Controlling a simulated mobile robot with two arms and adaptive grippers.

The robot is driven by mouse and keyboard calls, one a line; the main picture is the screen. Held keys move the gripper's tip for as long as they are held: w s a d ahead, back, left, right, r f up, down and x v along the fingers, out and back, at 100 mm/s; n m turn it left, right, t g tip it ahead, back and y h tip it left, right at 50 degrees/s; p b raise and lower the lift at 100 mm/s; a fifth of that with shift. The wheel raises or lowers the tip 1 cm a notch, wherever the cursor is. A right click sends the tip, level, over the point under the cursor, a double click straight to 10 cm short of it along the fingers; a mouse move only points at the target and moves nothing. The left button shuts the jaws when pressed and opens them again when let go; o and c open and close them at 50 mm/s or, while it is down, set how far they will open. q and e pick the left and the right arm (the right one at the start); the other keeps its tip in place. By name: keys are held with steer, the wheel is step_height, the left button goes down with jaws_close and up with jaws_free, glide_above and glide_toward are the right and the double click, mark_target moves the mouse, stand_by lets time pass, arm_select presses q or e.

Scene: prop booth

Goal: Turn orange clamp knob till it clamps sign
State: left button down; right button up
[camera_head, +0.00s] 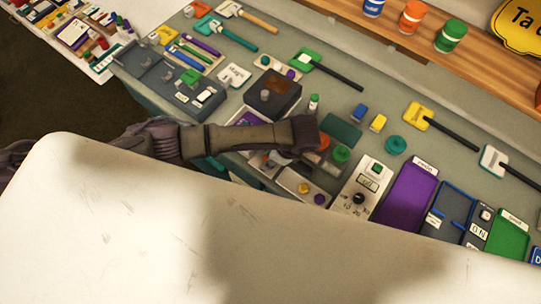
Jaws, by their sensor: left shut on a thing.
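My left gripper (308,134) reaches in from the left over the grey bench, its fingers pointing right and down. It is shut at an orange round knob (323,143), of which only a part shows at the fingertips. The knob's clamp and its jaw are mostly hidden behind the gripper and forearm. I cannot make out a sign in the clamp, nor whether the clamp is tight. My right gripper is not in view.
A green round knob (341,154) sits close to the fingertips. A white box with a dial (361,187) and a purple tray (407,196) stand to the right. A dark box (272,94) lies behind the forearm. Paint jars (412,16) stand on the wooden shelf.

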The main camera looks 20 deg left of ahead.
arm_select(q)
steer(key=m+t, duration=0.1)
steer(key=m, duration=0.2)
steer(key=m+t, duration=0.1)
steer(key=m, duration=0.2)
steer(key=shift+s+a+h, duration=0.1)
steer(key=shift+s+h, duration=0.05)
steer(key=shift+h, duration=0.25)
steer(key=shift+m+t, duration=0.3)
steer(key=c, duration=0.8)
jaws_free()
steer(key=shift+o, duration=0.2)
steer(key=v, duration=1.2)
